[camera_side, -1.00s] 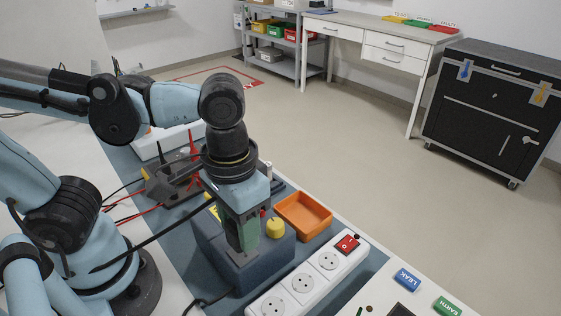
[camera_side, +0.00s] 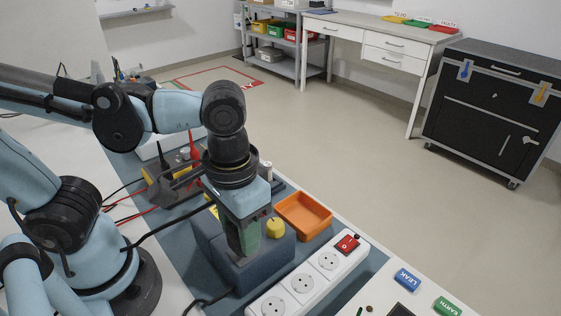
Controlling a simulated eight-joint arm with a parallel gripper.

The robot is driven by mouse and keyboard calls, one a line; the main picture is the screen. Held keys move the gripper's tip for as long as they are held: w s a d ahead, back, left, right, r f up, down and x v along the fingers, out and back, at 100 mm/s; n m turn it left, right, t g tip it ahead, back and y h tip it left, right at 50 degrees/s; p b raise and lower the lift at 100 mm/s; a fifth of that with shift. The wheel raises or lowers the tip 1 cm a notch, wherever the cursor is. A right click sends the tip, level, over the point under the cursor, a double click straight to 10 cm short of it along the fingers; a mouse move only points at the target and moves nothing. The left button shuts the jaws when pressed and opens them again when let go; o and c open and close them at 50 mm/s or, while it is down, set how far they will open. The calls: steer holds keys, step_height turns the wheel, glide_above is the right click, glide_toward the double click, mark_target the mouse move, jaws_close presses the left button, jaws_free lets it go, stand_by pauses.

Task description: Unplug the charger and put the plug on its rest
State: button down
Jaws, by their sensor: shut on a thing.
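A dark cable (camera_side: 160,226) runs from the left up to the gripper's side. The white socket strip (camera_side: 276,312) lies to the right of and nearer than the gripper. Its visible round sockets look empty, and the gripper appears apart from it. I cannot make out the plug's rest for certain.
A yellow knob (camera_side: 276,229) is close to the fingers' right. An orange tray (camera_side: 303,216) stands behind it. The strip has a red switch (camera_side: 347,244). Probes and red leads clutter the left.

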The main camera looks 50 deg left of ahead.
steer(key=shift+f, duration=0.75)
stand_by(0.4)
steer(key=c, duration=0.5)
jaws_free()
step_height(320, 180, up, 12)
steer(key=shift+f, duration=0.15)
steer(key=shift+a, duration=0.1)
steer(key=w+a+f+t, duration=0.2)
steer(key=w+a, duration=0.1)
steer(key=a, duration=0.1)
steer(key=w+a+f+t, duration=0.2)
steer(key=w+a+f, duration=0.1)
steer(key=a, duration=0.1)
steer(key=w+a+f+t, duration=0.3)
steer(key=a, duration=0.1)
steer(key=shift+w+a+f, duration=0.1)
steer(key=shift+w+a, duration=0.1)
steer(key=shift+a, duration=0.05)
